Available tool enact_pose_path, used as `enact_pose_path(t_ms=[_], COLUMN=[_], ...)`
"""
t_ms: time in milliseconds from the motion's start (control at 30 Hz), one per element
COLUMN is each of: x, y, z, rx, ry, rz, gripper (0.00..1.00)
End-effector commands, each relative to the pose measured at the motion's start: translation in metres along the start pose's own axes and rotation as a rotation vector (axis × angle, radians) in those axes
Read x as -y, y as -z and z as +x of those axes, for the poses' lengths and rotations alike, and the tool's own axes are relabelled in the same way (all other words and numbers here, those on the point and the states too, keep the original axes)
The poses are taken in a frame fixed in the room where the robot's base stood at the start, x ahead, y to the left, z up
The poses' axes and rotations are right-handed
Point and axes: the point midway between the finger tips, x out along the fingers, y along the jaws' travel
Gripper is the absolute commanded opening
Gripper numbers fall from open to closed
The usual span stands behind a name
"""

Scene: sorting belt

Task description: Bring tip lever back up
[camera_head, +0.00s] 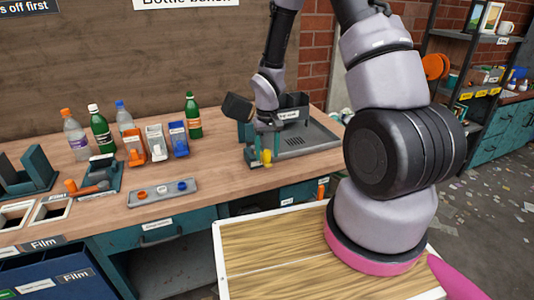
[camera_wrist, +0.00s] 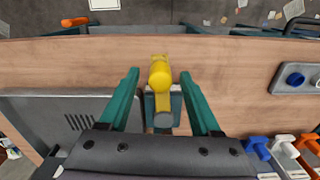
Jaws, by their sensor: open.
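The tip lever has a yellow knob (camera_wrist: 160,75) on a yellow stem above a grey round part, and it lies between my two teal fingers in the wrist view. In the head view the yellow knob (camera_head: 267,156) shows low at the front left of the grey drain tray (camera_head: 312,140). My gripper (camera_wrist: 160,82) is open around the lever, with a visible gap on each side of the knob. In the head view my gripper (camera_head: 260,148) is down at the tipping station and partly hides it. The lever's pivot is hard to make out.
Several bottles, including a green one (camera_head: 194,116), stand at the back left. Orange, white and blue-topped clamps (camera_head: 155,143) stand in front of them. A grey plate (camera_head: 163,193) with small caps lies near the front edge. Bare wood is free between plate and station.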

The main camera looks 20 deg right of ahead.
Motion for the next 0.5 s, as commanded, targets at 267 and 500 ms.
enact_pose_path(t_ms=[267,500], x=[0.0000,0.0000], y=[0.0001,0.0000], z=[0.0065,0.0063], rx=[-0.001,-0.001], ry=[0.000,0.000], rz=[0.000,0.000], gripper=[0.64,0.11])
